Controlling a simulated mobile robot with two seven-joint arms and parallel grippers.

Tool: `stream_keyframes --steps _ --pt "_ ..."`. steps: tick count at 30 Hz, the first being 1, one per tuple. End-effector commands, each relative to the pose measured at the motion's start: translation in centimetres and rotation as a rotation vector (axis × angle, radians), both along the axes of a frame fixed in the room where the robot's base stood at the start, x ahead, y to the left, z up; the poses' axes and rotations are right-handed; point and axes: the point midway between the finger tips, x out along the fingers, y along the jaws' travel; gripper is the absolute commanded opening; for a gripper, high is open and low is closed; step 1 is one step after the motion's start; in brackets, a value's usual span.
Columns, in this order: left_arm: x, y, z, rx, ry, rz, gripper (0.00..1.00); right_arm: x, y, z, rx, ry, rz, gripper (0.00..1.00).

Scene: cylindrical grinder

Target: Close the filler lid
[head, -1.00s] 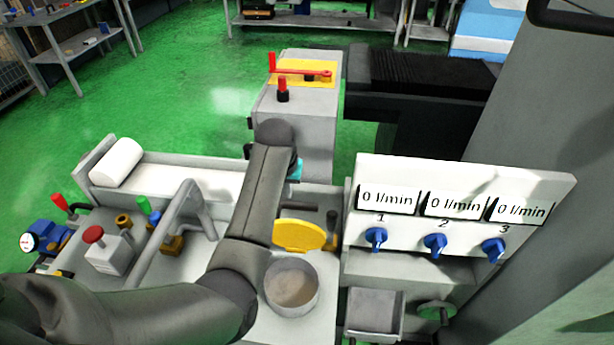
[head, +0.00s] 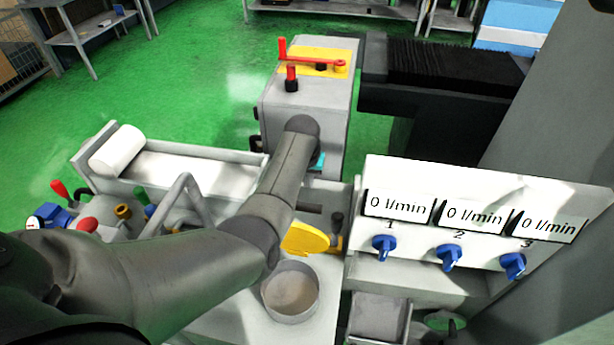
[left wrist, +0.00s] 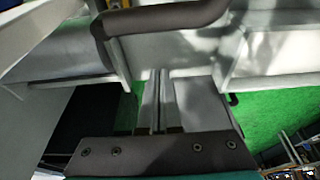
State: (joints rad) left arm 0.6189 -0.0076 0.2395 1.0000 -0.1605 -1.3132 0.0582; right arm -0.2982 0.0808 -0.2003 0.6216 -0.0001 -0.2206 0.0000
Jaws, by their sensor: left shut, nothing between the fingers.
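The filler lid is a yellow disc (head: 305,239) in the head view. It stands open and tilted up at the back of the round filler opening (head: 291,291), and its left edge is hidden behind my left arm. The opening is an uncovered grey cup with a brownish inside. My left arm reaches over the machine, its far end beyond the lid. In the head view my left gripper is mostly hidden behind the arm; only a teal bit shows. In the left wrist view the left gripper (left wrist: 160,76) shows narrow fingers shut together, empty. My right gripper is not in view.
A white panel with flow displays (head: 474,215) and blue knobs (head: 450,257) stands right of the lid. A bent grey pipe (head: 180,205) and a trough with a white roll (head: 118,150) are at left. A grey block with a red crank (head: 312,60) stands behind.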

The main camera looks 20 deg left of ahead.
Motion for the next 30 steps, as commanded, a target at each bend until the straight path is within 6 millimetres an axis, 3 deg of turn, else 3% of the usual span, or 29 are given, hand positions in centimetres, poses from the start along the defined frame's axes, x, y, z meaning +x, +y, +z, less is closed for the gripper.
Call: stream_keyframes --steps 3,6,15,30 --pt "0.4 0.2 -1.8 -0.001 0.001 0.001 0.0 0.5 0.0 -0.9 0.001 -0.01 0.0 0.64" --pt "-0.9 -0.2 -1.2 -0.001 0.001 0.001 0.0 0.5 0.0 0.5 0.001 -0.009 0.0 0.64" --pt "-3.2 -0.8 -1.1 -0.001 0.001 0.001 0.0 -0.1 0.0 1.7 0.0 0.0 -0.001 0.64" --pt "-3.6 -0.9 -1.2 0.0 -0.001 0.001 0.0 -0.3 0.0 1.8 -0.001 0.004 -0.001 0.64"
